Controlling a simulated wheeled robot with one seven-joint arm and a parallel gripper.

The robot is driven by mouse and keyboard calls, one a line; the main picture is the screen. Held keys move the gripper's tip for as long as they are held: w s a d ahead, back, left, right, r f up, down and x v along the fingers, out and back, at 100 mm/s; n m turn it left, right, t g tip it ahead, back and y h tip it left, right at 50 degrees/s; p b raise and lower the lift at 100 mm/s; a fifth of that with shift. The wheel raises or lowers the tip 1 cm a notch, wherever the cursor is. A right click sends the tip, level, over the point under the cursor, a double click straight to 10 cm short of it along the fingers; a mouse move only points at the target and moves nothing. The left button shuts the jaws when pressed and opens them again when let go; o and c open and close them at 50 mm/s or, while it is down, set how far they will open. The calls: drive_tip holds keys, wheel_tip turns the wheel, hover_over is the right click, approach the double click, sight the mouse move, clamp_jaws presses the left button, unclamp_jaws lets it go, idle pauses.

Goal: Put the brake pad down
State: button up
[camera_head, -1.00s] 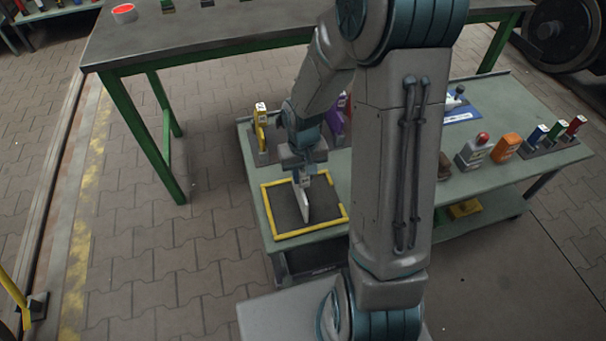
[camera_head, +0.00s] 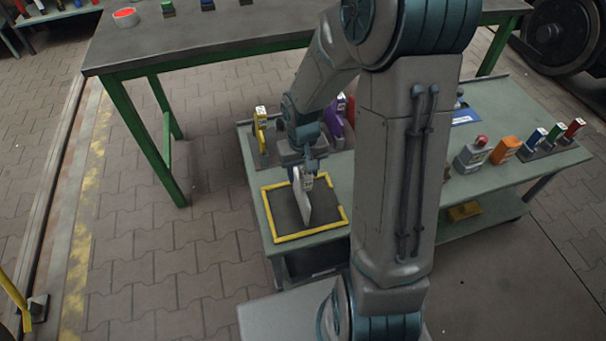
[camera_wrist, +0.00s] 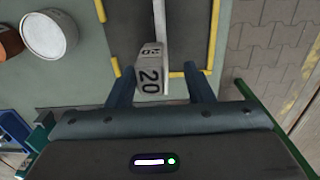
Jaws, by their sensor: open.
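The brake pad (camera_head: 301,201) is a thin pale plate standing on edge on a dark mat (camera_head: 282,212) framed in yellow. The mat lies at the near left end of a green-grey cart top. In the wrist view, the pad (camera_wrist: 160,25) ends in a grey block marked 20 (camera_wrist: 149,80). My gripper (camera_head: 308,170) is above the pad. In the wrist view, my gripper (camera_wrist: 160,80) has its two fingers apart, one on each side of the block, with gaps between. The pad's lower edge is hard to make out.
Yellow (camera_head: 260,128) and purple (camera_head: 334,122) upright items stand behind the mat. An orange box (camera_head: 505,149) and several other items stand on the cart's right. A dark-topped table (camera_head: 210,43) with green legs is behind. Paved floor (camera_head: 200,255) lies left.

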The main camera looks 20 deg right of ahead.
wheel_tip(320, 180, up, 8)
drive_tip(key=shift+r+p, duration=0.2)
drive_tip(key=shift+p, duration=0.5)
drive_tip(key=s+r+t, duration=0.2)
drive_tip(key=s+r, duration=0.8)
drive_tip(key=s, duration=0.4)
drive_tip(key=shift+a, duration=0.1)
